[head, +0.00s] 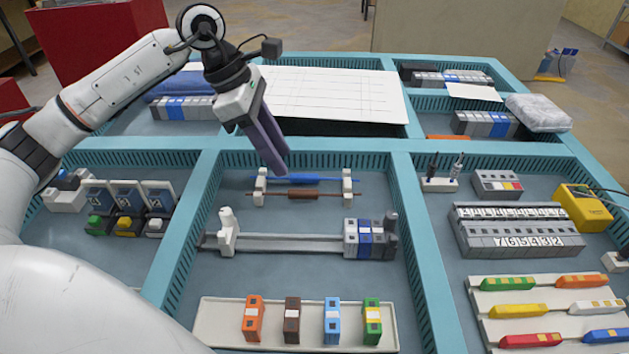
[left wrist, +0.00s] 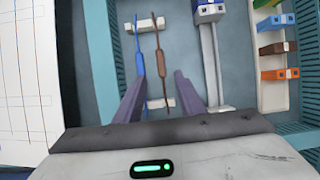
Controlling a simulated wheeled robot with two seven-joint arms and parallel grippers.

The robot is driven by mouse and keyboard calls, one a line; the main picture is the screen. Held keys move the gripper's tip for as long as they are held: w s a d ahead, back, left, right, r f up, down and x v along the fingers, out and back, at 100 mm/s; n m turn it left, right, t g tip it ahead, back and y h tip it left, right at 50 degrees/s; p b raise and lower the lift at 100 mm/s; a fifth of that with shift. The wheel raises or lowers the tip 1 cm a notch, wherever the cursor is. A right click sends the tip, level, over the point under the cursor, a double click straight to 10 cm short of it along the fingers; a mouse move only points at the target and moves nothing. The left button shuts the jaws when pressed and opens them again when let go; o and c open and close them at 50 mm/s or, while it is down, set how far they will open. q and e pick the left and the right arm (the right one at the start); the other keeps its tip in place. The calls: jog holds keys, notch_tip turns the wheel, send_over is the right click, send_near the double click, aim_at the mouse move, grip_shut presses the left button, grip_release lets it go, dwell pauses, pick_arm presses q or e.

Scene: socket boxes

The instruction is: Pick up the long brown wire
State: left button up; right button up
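The long brown wire (head: 303,194) lies across two white holders, in front of and parallel to a blue wire (head: 302,179). In the left wrist view the brown wire (left wrist: 161,62) runs up the picture, to the right of the blue wire (left wrist: 139,62). My left gripper (head: 278,168) is above and behind the wires, pointing down. Its two fingers (left wrist: 159,78) are apart in the left wrist view, with both wires showing in the gap between them; nothing is held. My right gripper is not in view.
A rail with grey and blue modules (head: 365,239) lies in front of the wires. A tray (head: 225,322) with several coloured blocks is nearer. Teal dividers (head: 195,240) bound the compartment, and a white panel (head: 335,90) lies behind it.

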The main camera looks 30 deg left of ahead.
aim_at(302, 191)
pick_arm(q)
jog(key=x, duration=0.3)
jog(key=shift+s+d+f, duration=0.15)
jog(key=shift+s+f, duration=0.05)
jog(key=shift+f, duration=0.1)
jog(key=x, duration=0.5)
jog(key=shift+w+d+p, duration=0.15)
jog(key=shift+w+p, duration=0.15)
jog(key=shift+p, duration=0.1)
grip_shut()
